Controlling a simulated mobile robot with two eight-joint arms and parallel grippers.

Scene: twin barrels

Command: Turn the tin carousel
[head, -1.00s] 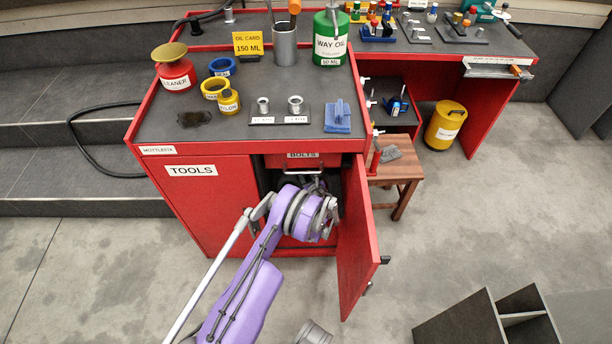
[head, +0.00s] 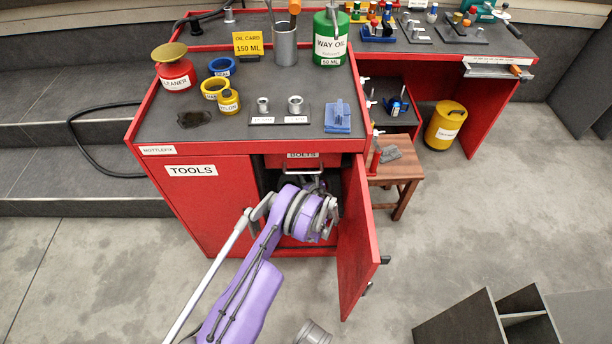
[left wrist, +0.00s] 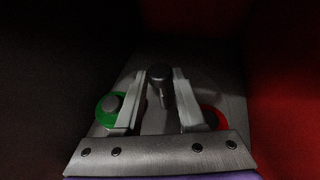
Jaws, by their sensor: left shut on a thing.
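In the left wrist view my left gripper (left wrist: 160,86) is shut on a dark upright post with a rounded top (left wrist: 160,74). The post stands over a grey plate (left wrist: 236,92), which looks like the carousel. A red round piece (left wrist: 217,117) is partly hidden behind the right finger. In the head view my purple left arm reaches into the open red cabinet (head: 214,205), and its gripper is hidden inside. My right gripper is not seen.
The cabinet door (head: 358,240) stands open just right of my arm. The bolts drawer (head: 303,158) is above the arm. Tins and tools stand on the cabinet top (head: 270,95). A wooden stool (head: 398,172) and a yellow can (head: 444,126) are to the right.

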